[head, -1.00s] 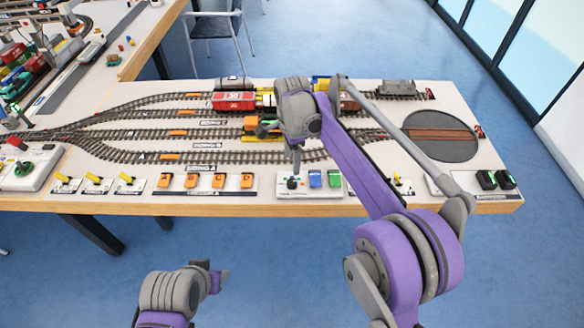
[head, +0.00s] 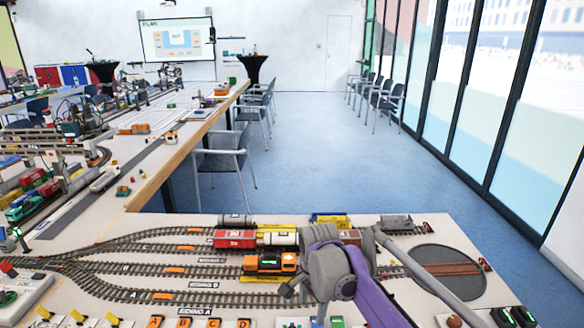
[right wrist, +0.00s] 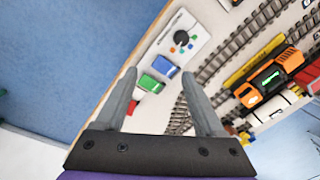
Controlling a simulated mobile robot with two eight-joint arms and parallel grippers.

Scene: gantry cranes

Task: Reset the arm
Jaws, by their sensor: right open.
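My right gripper (right wrist: 160,98) is open and empty in the right wrist view. My left arm is not in the head view.
The near table (head: 450,235) carries model tracks, a turntable (head: 447,272), an orange locomotive (head: 269,263) and a red wagon (head: 234,239). Orange buttons (head: 184,323) line its front. Another layout table (head: 100,205) stands at the left. Open blue floor (head: 300,170) lies behind, with chairs (head: 222,160).

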